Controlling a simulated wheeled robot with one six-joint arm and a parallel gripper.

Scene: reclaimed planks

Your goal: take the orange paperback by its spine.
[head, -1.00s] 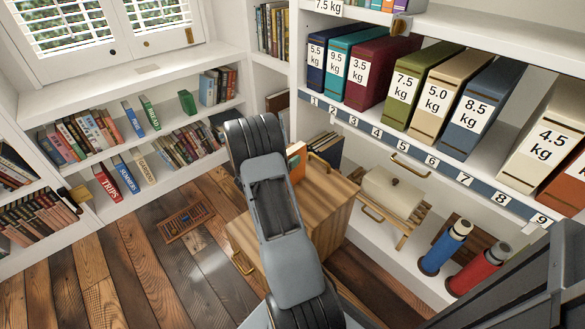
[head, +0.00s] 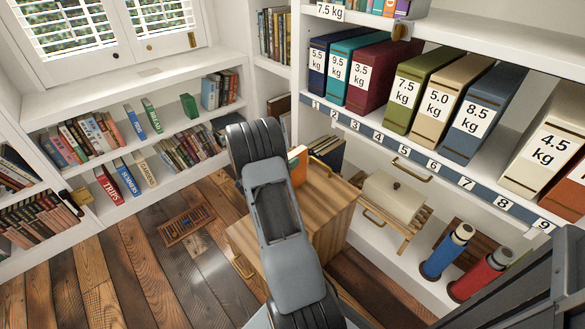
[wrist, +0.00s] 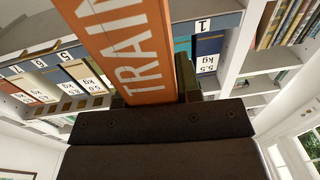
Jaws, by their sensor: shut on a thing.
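The orange paperback (wrist: 128,45) fills the upper middle of the wrist view, with "TRAIN" in white letters on its spine. Its lower end in that view sits between the jaws of my gripper (wrist: 155,97), which is shut on it. In the head view, a small part of the orange paperback (head: 298,166) shows just right of my arm, above the wooden cabinet. My gripper is hidden behind my arm in the head view. I cannot tell there whether the book touches the cabinet top.
The wooden cabinet (head: 328,205) stands behind my arm. Dark books (head: 327,150) stand just beyond the paperback. Numbered shelves with weight-labelled binders (head: 420,88) are on the right. A cream box (head: 392,197) sits below them. Open plank floor (head: 150,275) lies at left.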

